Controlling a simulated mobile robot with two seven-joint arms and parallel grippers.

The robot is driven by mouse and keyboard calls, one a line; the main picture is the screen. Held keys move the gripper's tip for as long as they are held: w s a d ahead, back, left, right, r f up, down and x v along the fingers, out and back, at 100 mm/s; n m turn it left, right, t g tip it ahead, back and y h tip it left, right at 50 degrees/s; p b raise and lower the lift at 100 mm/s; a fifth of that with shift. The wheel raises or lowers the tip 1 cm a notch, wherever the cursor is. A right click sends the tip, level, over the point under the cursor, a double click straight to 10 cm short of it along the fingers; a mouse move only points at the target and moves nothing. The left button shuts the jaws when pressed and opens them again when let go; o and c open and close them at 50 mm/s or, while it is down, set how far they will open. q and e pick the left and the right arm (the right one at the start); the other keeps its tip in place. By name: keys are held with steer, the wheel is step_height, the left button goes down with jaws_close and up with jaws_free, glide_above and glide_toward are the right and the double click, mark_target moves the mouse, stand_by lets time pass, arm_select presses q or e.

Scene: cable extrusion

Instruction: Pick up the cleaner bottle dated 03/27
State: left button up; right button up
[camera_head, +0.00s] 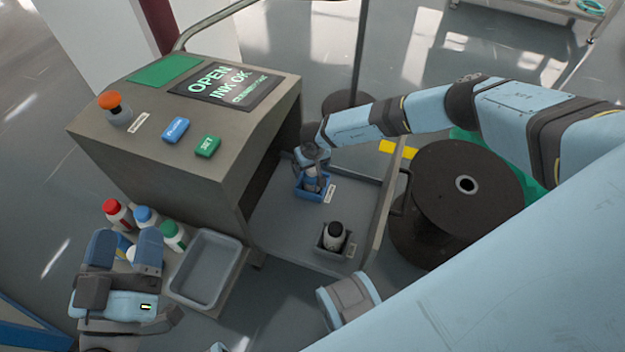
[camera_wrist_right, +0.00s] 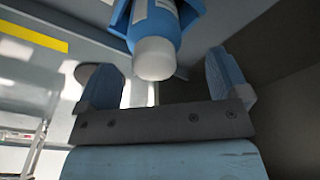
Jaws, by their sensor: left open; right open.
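On the side shelf, in the head view, stand white bottles with a red cap (camera_head: 116,212), a blue cap (camera_head: 146,216) and a green cap (camera_head: 172,235). Another pale bottle (camera_head: 131,254) is partly hidden by my left gripper (camera_head: 125,247), which is open around or just above it. No date is readable. My right gripper (camera_head: 312,160) is at the blue holder (camera_head: 311,196) inside the machine.
A bottle with a black cap (camera_head: 334,234) stands in a grey holder on the machine's tray. An empty grey bin (camera_head: 206,267) is beside the bottles. The machine's panel (camera_head: 228,85) reads OPEN and INK OK. A dark cable reel (camera_head: 455,220) stands at right.

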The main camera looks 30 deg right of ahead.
steer(key=f, duration=0.1)
steer(key=f+b, duration=0.1)
steer(key=f, duration=0.1)
steer(key=f+b, duration=0.1)
steer(key=shift+w+d+f, duration=0.2)
steer(key=shift+d+f, duration=0.1)
steer(key=shift+f, duration=0.1)
arm_select(q)
step_height(320, 180, down, 4)
steer(key=shift+w+d+r+g, duration=0.15)
steer(key=shift+r+g, duration=0.1)
steer(key=shift+g, duration=0.45)
arm_select(e)
steer(key=c, duration=1.1)
arm_select(q)
steer(key=shift+r, duration=0.15)
arm_select(e)
steer(key=shift+r, duration=0.2)
